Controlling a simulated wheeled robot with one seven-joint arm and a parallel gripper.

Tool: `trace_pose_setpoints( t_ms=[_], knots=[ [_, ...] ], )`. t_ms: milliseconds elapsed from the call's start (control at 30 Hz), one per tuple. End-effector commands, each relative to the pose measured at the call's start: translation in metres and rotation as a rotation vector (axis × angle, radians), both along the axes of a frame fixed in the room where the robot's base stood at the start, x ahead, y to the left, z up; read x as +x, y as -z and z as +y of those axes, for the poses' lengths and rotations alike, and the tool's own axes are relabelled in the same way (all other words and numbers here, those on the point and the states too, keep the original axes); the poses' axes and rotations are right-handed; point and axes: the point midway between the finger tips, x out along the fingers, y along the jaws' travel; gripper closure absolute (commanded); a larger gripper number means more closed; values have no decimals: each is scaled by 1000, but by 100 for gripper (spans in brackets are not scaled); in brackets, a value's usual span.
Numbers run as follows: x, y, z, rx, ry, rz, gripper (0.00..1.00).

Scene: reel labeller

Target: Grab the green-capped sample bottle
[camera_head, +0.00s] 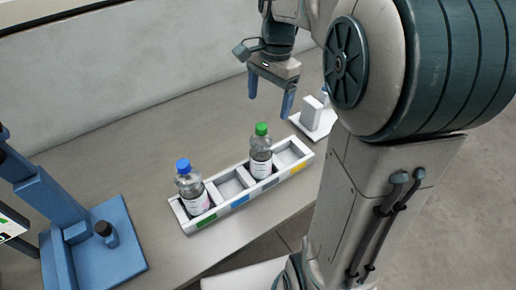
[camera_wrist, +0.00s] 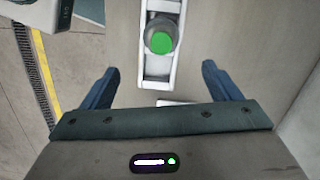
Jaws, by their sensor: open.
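The green-capped sample bottle (camera_head: 261,152) stands upright in a compartment of the white rack (camera_head: 231,213) on the table. It is clear with a white label. In the wrist view the green-capped bottle (camera_wrist: 161,40) shows from above, ahead of my fingers and roughly centred between them. My gripper (camera_head: 270,93) is open and empty, above and beyond the rack in the head view. Its two blue fingers (camera_wrist: 160,85) are apart and touch nothing. The bottle's lower part is hidden by the rack wall.
A blue-capped bottle (camera_head: 190,190) stands in the rack's left-end compartment. The compartments beside the green-capped bottle look empty. A small white device (camera_head: 312,113) stands behind the rack's right end. A blue stand (camera_head: 107,250) is at the left. A wall (camera_head: 140,70) runs behind the table.

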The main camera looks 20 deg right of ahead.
Motion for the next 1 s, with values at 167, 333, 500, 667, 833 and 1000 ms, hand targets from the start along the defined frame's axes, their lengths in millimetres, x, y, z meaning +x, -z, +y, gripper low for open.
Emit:
trace_pose_setpoints(
  t_ms=[167,333,500,667,833,1000],
  knots=[
    [-4,37,5,1,-2,5,17],
    [-5,63,8,0,-4,2,17],
    [-6,74,10,0,-6,0,17],
    [-8,92,16,0,-6,4,17],
    [-9,116,20,0,-6,2,17],
    [-9,123,21,-1,-6,-1,17]
  ],
)
